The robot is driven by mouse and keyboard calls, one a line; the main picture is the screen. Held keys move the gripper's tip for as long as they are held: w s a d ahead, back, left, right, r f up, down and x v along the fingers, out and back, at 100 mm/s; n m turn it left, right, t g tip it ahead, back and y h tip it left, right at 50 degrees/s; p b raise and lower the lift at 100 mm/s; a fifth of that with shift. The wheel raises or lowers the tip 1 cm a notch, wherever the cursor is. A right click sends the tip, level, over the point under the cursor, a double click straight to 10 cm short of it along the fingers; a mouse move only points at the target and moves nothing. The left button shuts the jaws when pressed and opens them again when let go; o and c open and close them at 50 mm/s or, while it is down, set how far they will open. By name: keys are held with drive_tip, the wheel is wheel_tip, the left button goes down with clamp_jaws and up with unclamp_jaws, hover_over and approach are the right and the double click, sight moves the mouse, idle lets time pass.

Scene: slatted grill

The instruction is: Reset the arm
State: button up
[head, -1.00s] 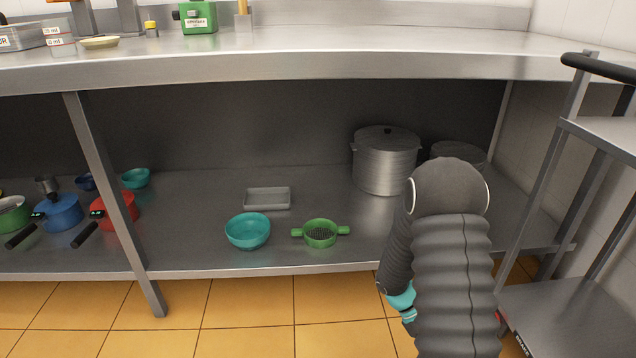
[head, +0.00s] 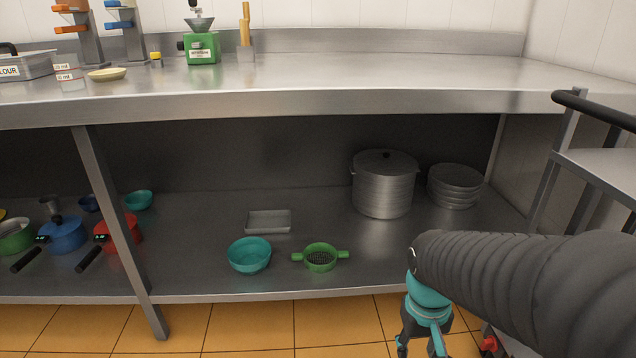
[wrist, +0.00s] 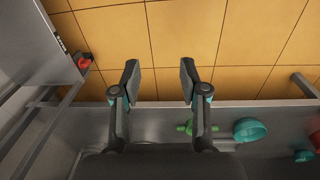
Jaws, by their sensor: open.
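My gripper (head: 422,345) hangs at the lower right of the head view, in front of the lower shelf and over the tiled floor. In the wrist view my gripper (wrist: 160,82) shows two dark fingers spread apart, with nothing between them but floor tiles beyond. The arm comes in from the right edge of the head view. The fingertips are partly cut off by the bottom of the head view.
The lower shelf (head: 190,281) holds a teal bowl (head: 249,255), a green strainer (head: 321,258), a grey tray (head: 269,222), a large pot (head: 384,185) and stacked plates (head: 455,186). A metal cart (head: 600,165) stands close on the right.

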drive_tip(key=s+a+r+t+p, duration=0.1)
drive_tip(key=s+r+t, duration=0.1)
drive_tip(key=r, duration=0.5)
drive_tip(key=s+a+r+t+p, duration=0.1)
drive_tip(key=s+r+t+p, duration=0.1)
drive_tip(key=r, duration=0.5)
drive_tip(key=shift+s+r+t+y, duration=0.25)
drive_tip(key=shift+s+t+y, duration=0.25)
drive_tip(key=shift+s, duration=0.4)
